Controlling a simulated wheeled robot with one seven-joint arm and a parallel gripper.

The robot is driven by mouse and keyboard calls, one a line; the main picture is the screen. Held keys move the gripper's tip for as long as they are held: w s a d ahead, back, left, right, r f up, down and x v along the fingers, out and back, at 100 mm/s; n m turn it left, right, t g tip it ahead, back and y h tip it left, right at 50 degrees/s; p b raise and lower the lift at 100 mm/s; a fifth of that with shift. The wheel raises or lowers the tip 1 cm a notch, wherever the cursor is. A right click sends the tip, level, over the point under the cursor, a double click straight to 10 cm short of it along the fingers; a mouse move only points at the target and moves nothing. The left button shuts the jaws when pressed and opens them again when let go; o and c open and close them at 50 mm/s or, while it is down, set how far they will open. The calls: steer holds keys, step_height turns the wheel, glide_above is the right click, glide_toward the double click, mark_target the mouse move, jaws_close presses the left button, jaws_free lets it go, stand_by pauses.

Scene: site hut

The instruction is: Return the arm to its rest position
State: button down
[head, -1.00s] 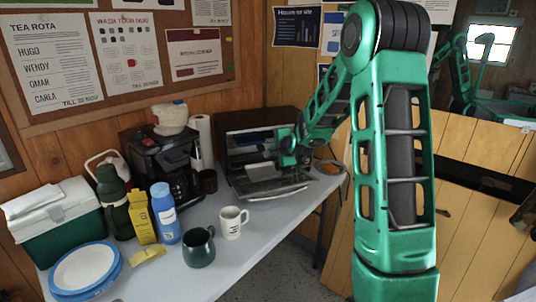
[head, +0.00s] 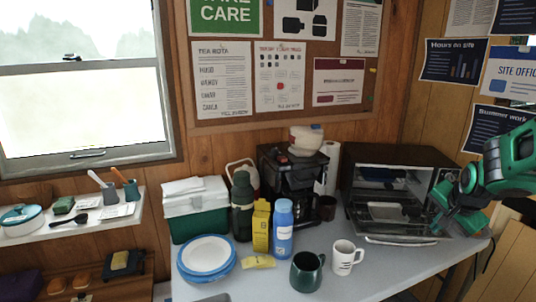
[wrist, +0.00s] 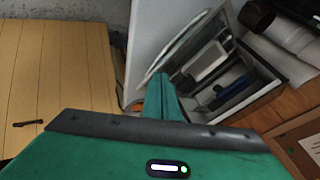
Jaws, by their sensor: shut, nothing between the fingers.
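My green gripper (head: 446,208) is at the right in the head view, beside the right front of the toaster oven (head: 352,178). It is shut and holds nothing. In the wrist view its closed green fingers (wrist: 163,98) point toward the oven, whose open front shows there too (wrist: 222,72). The oven's door (head: 400,238) is lowered, and a pale item (head: 388,211) shows inside. From these views I cannot tell whether the gripper touches the oven. Only the last part of my arm shows, coming in from the right edge.
The table (head: 370,280) holds a dark green mug (head: 306,272), a white mug (head: 345,258), a blue bottle (head: 282,230), a coffee maker (head: 290,172), a cool box (head: 195,210) and blue-rimmed plates (head: 207,256). A shelf (head: 60,232) is at the left. Wood-panelled walls stand close behind.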

steer(key=s+a+n+g+y, duration=0.1)
steer(key=s+a+n+g, duration=0.2)
steer(key=s, duration=1.2)
steer(key=s+a+n+g+y, duration=0.1)
steer(key=s+a+n+g, duration=0.2)
steer(key=s, duration=1.2)
steer(key=shift+s+a+r+n+g+y, duration=0.15)
steer(key=shift+s+a+n+g+y, duration=0.25)
steer(key=shift+n, duration=0.2)
steer(key=shift+w, duration=0.1)
steer(key=shift+w+f, duration=0.25)
steer(key=shift+w, duration=0.35)
steer(key=shift+a, duration=0.15)
